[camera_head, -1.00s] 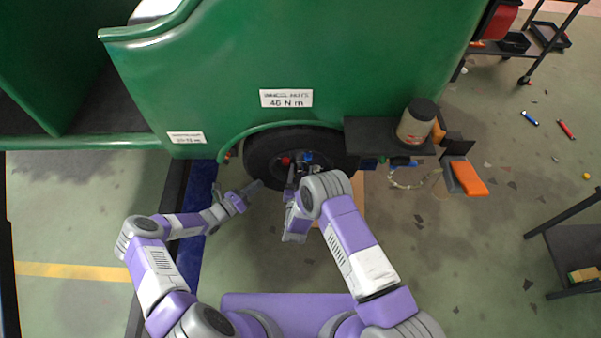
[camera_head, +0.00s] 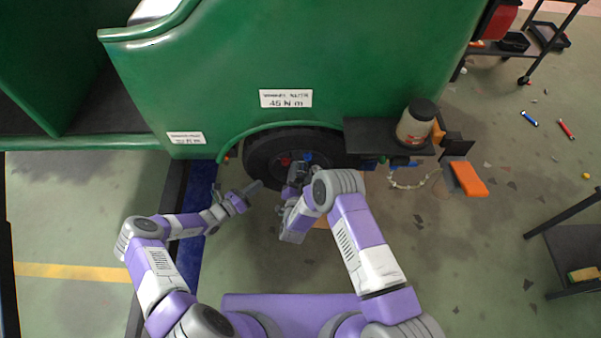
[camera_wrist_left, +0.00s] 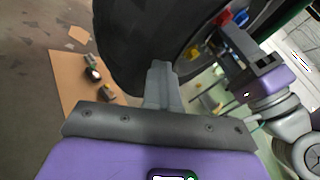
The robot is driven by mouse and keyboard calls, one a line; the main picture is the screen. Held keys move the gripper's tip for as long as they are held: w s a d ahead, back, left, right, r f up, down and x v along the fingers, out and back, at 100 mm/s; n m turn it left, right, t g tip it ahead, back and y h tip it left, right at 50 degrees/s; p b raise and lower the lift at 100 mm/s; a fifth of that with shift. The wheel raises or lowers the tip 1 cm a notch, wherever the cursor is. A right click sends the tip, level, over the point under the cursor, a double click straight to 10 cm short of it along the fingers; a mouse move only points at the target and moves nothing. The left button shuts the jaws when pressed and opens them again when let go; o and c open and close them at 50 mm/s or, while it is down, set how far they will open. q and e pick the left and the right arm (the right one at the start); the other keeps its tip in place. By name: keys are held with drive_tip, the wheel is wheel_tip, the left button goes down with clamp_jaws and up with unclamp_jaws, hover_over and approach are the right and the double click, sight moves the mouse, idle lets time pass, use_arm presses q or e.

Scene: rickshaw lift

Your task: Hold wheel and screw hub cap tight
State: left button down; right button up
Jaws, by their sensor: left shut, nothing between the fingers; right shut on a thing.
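The black wheel (camera_head: 260,158) sits under the green fender; its tyre also shows in the left wrist view (camera_wrist_left: 130,45). A red nut (camera_head: 285,161) and a blue nut (camera_head: 308,157) show at its hub. My left gripper (camera_head: 256,186) is shut and empty beside the tyre's lower left; its closed fingers show in the left wrist view (camera_wrist_left: 161,72). My right gripper (camera_head: 297,172) is at the hub, shut on what seems to be the hub cap, which its fingers and wrist hide. It also shows in the left wrist view (camera_wrist_left: 245,50).
A black shelf (camera_head: 365,137) with a dark-lidded jar (camera_head: 416,122) juts out right of the wheel. An orange block (camera_head: 468,178) is further right. A cardboard sheet (camera_wrist_left: 68,80) with small parts lies on the floor. A blue strip (camera_head: 194,235) runs on the left.

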use_arm(q)
drive_tip(key=shift+w+a+r, duration=0.1)
drive_tip(key=shift+w+r, duration=0.4)
use_arm(e)
drive_tip(key=shift+a+r, duration=0.2)
drive_tip(key=o, duration=0.8)
drive_tip(key=shift+c, duration=0.2)
drive_tip(key=shift+s+f, duration=0.1)
drive_tip(key=shift+s, duration=0.5)
use_arm(q)
drive_tip(key=shift+s, duration=0.1)
use_arm(e)
drive_tip(key=s+a, duration=0.1)
drive_tip(key=s, duration=1)
drive_tip(key=shift+a+f, duration=0.15)
drive_tip(key=shift+f, duration=0.05)
drive_tip(key=shift+r, duration=0.1)
use_arm(q)
drive_tip(key=shift+s+f+p, duration=0.1)
drive_tip(key=shift+s+p, duration=0.6)
drive_tip(key=shift+s, duration=0.2)
drive_tip(key=s+p, duration=0.2)
drive_tip(key=s, duration=0.4)
drive_tip(key=shift+s+f+p, duration=0.2)
drive_tip(key=shift+s+p, duration=0.1)
drive_tip(key=shift+p, duration=0.1)
use_arm(e)
drive_tip(key=shift+w+r, duration=0.1)
drive_tip(key=shift+r, duration=1.9)
